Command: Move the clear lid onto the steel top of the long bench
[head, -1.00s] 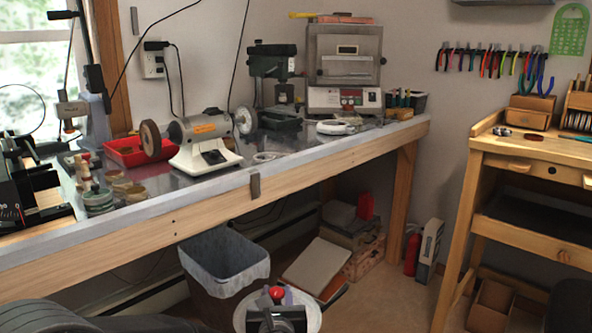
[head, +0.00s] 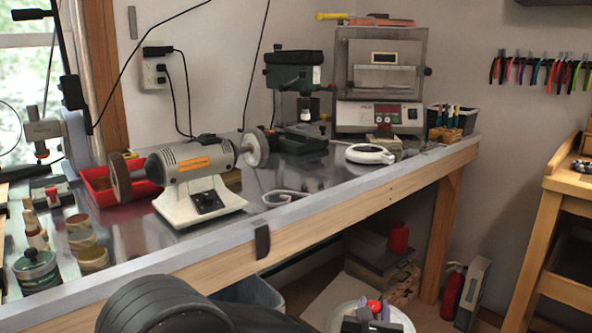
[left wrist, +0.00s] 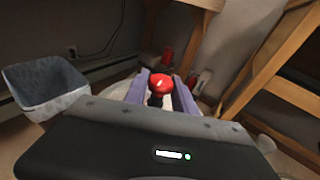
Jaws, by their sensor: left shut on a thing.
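My left gripper (head: 377,310) is shut on the red knob (head: 374,306) of the clear lid (head: 402,319), at the bottom of the head view. The lid is a pale round disc, partly hidden by the gripper and cut by the picture edge. In the left wrist view the red knob (left wrist: 162,84) sits between the two purple fingers, with the pale lid (left wrist: 119,91) beyond them. The lid is in front of the long bench and appears lower than its steel top (head: 325,183). My right gripper is not in view.
The steel top carries a bench grinder (head: 200,172), a green drill press (head: 293,90), a small furnace (head: 378,80), a white ring-shaped item (head: 370,154) and jars (head: 37,271). Bare steel shows near the front edge. A lined bin (left wrist: 45,88) and boxes (head: 385,265) stand below.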

